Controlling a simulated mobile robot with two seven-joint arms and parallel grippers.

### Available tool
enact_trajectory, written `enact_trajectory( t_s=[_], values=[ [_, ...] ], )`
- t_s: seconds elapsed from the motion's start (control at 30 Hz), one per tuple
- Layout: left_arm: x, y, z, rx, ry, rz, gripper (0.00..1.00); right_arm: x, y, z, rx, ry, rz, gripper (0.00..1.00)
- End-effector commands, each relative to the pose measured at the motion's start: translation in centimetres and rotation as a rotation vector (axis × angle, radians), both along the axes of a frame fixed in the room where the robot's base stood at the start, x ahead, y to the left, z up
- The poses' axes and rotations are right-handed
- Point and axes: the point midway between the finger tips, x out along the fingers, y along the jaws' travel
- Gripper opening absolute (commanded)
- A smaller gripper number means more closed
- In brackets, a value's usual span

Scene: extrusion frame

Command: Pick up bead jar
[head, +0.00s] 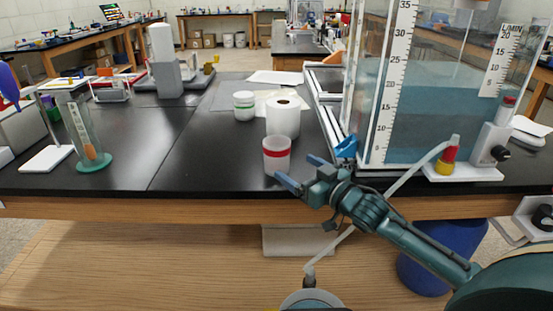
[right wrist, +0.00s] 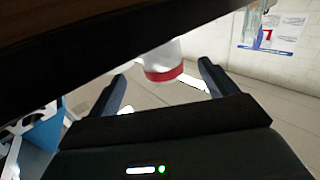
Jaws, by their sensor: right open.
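A translucent whitish jar with a red band, which looks like the bead jar (head: 277,163), stands upright near the front edge of the black bench. My right gripper (head: 300,171) is open and empty, just right of the jar and close to it in the head view, with its fingers pointing toward it. In the right wrist view the jar (right wrist: 163,58) shows ahead, between the two open fingers (right wrist: 161,78) and seemingly beyond their tips. Its upper part is blurred there. No contact is visible. My left gripper is not in view.
A white roll (head: 283,117) stands right behind the jar, and a white jar with a green band (head: 243,108) is behind left. A large water tank (head: 410,100) stands to the right. A cylinder on a green base (head: 93,162) is far left. The left-centre bench is clear.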

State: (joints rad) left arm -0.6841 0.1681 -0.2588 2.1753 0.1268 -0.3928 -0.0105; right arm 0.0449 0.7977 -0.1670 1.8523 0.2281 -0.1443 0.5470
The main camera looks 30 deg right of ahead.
Motion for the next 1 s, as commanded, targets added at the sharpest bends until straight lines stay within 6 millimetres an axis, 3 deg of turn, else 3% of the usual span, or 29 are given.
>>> enact_trajectory(
  t_s=[0.27, 0.63, 0.93, 1.0],
  values=[
    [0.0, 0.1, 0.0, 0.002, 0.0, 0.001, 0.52, 1.7, 0.4, 0.0, -0.002, 0.0, 0.0, 0.85],
    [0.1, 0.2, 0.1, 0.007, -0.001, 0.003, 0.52, 6.0, 1.5, -0.2, -0.001, 0.0, 0.0, 0.85],
    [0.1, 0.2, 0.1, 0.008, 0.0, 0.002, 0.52, 6.4, 1.6, -0.3, -0.001, 0.001, 0.001, 0.85],
    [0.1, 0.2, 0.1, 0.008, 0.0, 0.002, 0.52, 6.4, 1.6, -0.3, -0.001, 0.001, 0.001, 0.81]
  ],
)
